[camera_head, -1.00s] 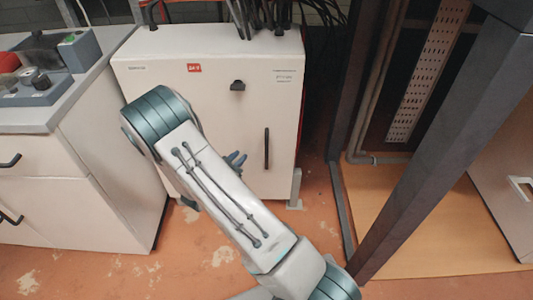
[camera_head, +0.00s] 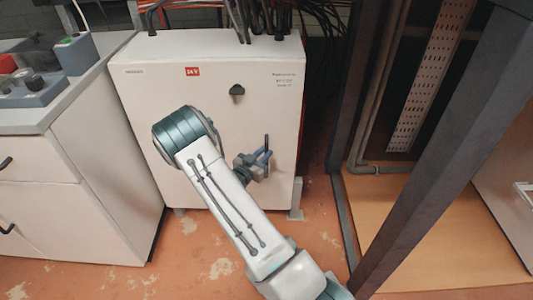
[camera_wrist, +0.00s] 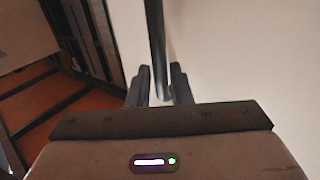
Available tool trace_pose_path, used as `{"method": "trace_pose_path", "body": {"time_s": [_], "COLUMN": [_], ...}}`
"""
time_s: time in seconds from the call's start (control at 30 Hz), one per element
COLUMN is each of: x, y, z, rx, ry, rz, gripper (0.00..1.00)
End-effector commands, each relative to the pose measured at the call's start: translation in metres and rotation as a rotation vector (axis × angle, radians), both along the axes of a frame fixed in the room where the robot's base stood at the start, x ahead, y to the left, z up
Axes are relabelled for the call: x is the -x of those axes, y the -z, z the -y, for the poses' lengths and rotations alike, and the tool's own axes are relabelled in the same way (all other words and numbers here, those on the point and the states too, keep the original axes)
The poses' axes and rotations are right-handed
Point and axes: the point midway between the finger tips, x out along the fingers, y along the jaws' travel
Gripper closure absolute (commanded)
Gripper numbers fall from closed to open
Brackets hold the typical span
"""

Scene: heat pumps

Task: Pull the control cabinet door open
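The control cabinet (camera_head: 140,92) is a cream-white box with a red label, and its front door (camera_head: 215,85) looks closed. The door carries a dark knob (camera_head: 237,90) and a dark vertical bar handle (camera_head: 267,141) near its right edge. My gripper (camera_head: 262,158) is at this handle, in front of the door. In the wrist view the handle (camera_wrist: 156,40) runs down between the two dark fingers (camera_wrist: 161,84). The fingers stand apart, one on each side of the bar, and do not look closed on it. My arm hides the lower middle of the door.
A white counter with drawers (camera_head: 70,165) stands close to the cabinet's left. A dark metal post (camera_head: 440,150) slants across the right side. Cables (camera_head: 240,15) enter the cabinet top. Worn orange floor (camera_head: 190,250) is open in front of the cabinet.

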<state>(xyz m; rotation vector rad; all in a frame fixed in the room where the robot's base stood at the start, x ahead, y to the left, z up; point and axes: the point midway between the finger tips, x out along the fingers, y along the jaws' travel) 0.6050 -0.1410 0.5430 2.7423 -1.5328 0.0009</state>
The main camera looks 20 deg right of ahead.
Motion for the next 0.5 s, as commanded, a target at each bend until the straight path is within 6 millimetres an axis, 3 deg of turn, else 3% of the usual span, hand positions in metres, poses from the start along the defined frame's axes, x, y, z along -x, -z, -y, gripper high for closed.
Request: {"method": "trace_pose_path", "body": {"time_s": [0.2,0.5], "x": [-0.01,-0.011], "y": [0.0,0.0], "z": [0.016,0.017], "rx": [-0.001,0.001], "ry": [0.0,-0.001], "rz": [-0.001,-0.001], "gripper": [0.81,0.81]}}
